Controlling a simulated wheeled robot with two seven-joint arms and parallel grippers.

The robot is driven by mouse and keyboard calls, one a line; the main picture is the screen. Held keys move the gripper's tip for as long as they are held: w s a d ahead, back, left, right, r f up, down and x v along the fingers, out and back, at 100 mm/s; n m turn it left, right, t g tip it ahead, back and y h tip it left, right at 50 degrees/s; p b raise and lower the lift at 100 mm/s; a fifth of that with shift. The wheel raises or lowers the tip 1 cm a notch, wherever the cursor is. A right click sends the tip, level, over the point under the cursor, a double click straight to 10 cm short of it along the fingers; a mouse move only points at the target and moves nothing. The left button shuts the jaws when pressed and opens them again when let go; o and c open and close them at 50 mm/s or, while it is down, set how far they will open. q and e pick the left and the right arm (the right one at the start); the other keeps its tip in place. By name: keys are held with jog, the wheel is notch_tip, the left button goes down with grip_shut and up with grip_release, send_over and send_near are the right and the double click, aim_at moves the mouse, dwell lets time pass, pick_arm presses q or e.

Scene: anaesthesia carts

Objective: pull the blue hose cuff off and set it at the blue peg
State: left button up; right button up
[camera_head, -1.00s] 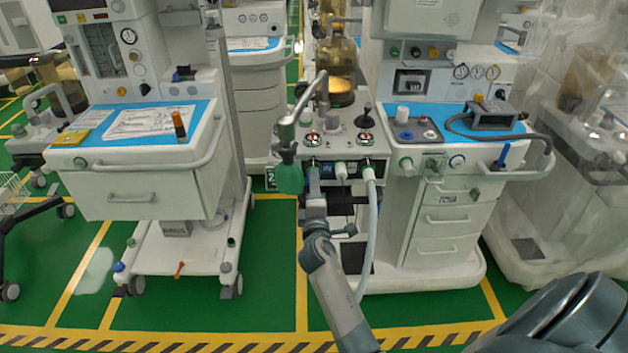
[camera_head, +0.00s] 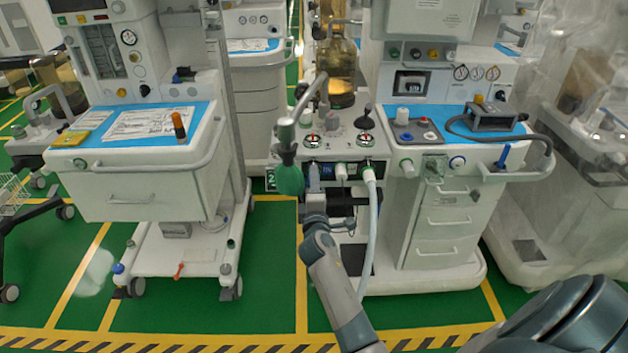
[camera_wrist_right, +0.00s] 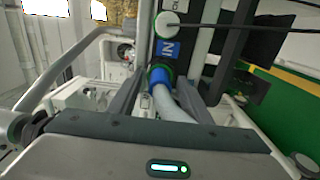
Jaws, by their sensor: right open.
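The blue hose cuff (camera_wrist_right: 172,105) sits at the port under the blue "IN" label, with a pale hose running down from it in the right wrist view. In the head view the blue-grey cuff (camera_head: 314,178) shows just above my right gripper (camera_head: 328,208). My right gripper (camera_wrist_right: 170,95) is open, its dark fingers on either side of the cuff and hose; I cannot tell whether they touch. A blue peg (camera_head: 502,156) stands upright at the front rail of the right cart. My left gripper is not in view.
A green bag (camera_head: 289,180) hangs close left of the cuff. A white hose (camera_head: 371,220) hangs from a port to the right. The left cart (camera_head: 140,195) stands apart, with green floor (camera_head: 270,240) clear between.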

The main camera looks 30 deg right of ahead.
dwell(0.4)
jog(key=shift+c, duration=0.4)
jog(key=c, duration=1)
grip_shut()
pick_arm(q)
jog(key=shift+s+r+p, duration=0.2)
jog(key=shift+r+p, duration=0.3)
pick_arm(e)
jog(key=shift+v, duration=3)
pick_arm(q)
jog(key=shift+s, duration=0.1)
